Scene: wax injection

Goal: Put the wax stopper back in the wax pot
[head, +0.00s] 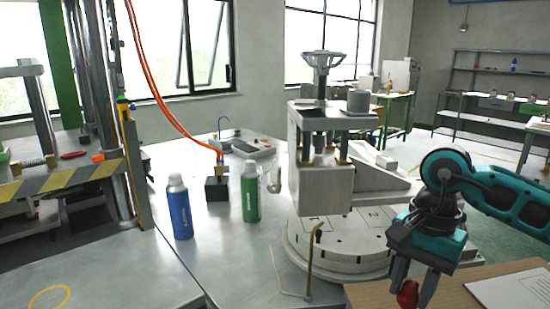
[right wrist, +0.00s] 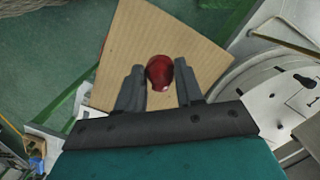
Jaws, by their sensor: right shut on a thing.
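My right gripper (head: 414,286) is at the lower right of the head view, above a brown board. It is shut on a dark red rounded piece (head: 407,295), which looks like the wax stopper. In the right wrist view the red piece (right wrist: 159,72) sits between the two grey fingers (right wrist: 160,88). No part that is clearly the wax pot's opening shows; a grey cylinder (head: 358,101) stands on top of the white press-like machine (head: 325,185), and I cannot tell whether it is the pot. My left gripper is out of view.
A brown board (head: 450,290) with a white sheet (head: 512,288) lies at the lower right. A round white base (head: 345,245) is left of my right arm. Blue (head: 180,208) and green (head: 250,192) bottles stand on the metal table (head: 225,255). A bent rod (head: 312,255) rises before the machine.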

